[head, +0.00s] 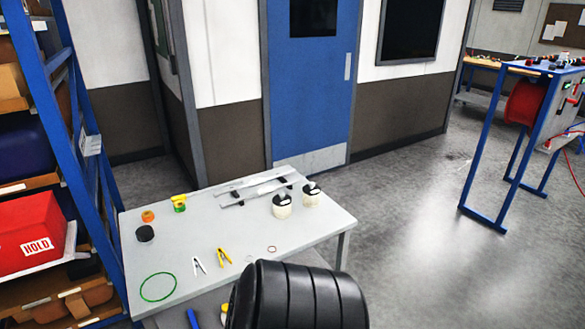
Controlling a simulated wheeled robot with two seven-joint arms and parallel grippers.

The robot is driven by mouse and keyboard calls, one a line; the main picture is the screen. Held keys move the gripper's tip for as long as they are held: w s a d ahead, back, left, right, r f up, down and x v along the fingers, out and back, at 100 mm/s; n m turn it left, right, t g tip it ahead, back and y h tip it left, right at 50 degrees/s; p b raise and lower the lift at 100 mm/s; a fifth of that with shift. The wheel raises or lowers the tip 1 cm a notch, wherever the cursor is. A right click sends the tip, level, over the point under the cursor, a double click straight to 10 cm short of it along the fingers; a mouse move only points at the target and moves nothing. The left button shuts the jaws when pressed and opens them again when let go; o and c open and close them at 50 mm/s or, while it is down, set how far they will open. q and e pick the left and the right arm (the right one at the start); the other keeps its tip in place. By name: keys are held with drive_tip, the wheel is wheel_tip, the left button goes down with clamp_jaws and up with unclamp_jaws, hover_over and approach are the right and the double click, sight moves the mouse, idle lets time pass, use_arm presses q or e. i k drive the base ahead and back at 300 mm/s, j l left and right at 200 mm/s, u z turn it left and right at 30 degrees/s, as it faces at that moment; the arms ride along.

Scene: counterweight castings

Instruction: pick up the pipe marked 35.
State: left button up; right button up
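No pipe with a readable 35 shows in the head view. Two long pale metal bars (253,190) lie side by side across dark supports at the back of the grey table (215,270). I cannot tell whether either is a pipe, and I can read no number on them. Two short whitish cylinders with black-and-white tops, one nearer (282,209) and one farther (312,197), stand to the right of the bars. Neither of my grippers is in view.
The table also holds tape rolls (148,216), a green ring (157,287), a yellow clamp (223,256) and a white clamp (199,266). A blue shelf rack (75,130) with a red HOLD bin (30,235) stands left. Floor (400,240) at right is clear.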

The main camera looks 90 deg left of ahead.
sight(262, 191)
drive_tip(key=u, duration=1.9)
drive_tip(key=i+j+u, duration=0.1)
drive_tip(key=u, duration=0.25)
drive_tip(key=i+j+u, duration=0.1)
drive_tip(key=u, duration=0.2)
drive_tip(key=i+j+u, duration=0.1)
drive_tip(key=j+u, duration=0.25)
drive_tip(key=l, duration=0.1)
